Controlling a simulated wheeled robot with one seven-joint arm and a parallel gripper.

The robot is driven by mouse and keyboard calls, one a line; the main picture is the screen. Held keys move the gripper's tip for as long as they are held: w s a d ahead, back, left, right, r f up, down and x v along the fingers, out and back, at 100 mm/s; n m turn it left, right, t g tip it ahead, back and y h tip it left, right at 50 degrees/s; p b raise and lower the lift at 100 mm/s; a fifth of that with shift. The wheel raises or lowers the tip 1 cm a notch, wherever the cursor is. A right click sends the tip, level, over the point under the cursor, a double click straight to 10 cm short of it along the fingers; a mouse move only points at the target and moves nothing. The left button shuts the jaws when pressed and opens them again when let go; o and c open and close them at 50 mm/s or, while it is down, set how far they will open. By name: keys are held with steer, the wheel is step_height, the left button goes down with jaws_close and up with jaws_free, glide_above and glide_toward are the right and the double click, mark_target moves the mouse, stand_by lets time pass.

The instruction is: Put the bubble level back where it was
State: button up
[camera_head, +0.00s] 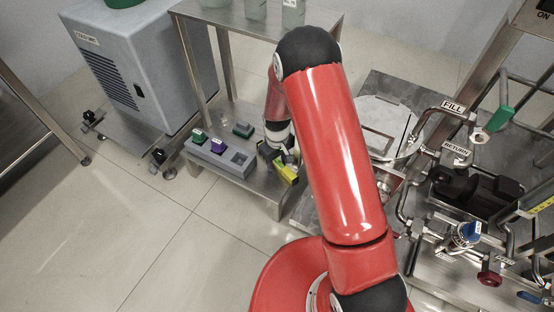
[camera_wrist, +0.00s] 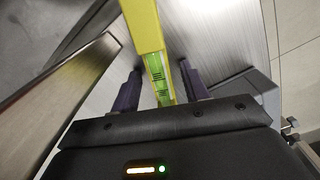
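The bubble level is a yellow bar (camera_head: 286,173) with a green vial (camera_wrist: 158,75). In the head view it is at the right end of the low metal shelf, partly hidden by my gripper (camera_head: 283,155). In the wrist view the level runs between the two dark fingers of my gripper (camera_wrist: 160,75), slightly slanted to them. The fingers stand apart, with narrow gaps beside the level, so the gripper looks open around it. Whether the level touches the shelf is unclear.
A grey holder (camera_head: 218,160) on the shelf (camera_head: 258,192) has green and purple pieces and an empty-looking recess. A dark green block (camera_head: 243,129) is behind it. A grey cabinet (camera_head: 135,65) stands left; a pipe-and-valve skid (camera_head: 440,200) is right. Floor in front is clear.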

mark_target(277, 160)
step_height(277, 160, up, 8)
steer(key=shift+f+p, duration=0.1)
steer(key=shift+p, duration=0.65)
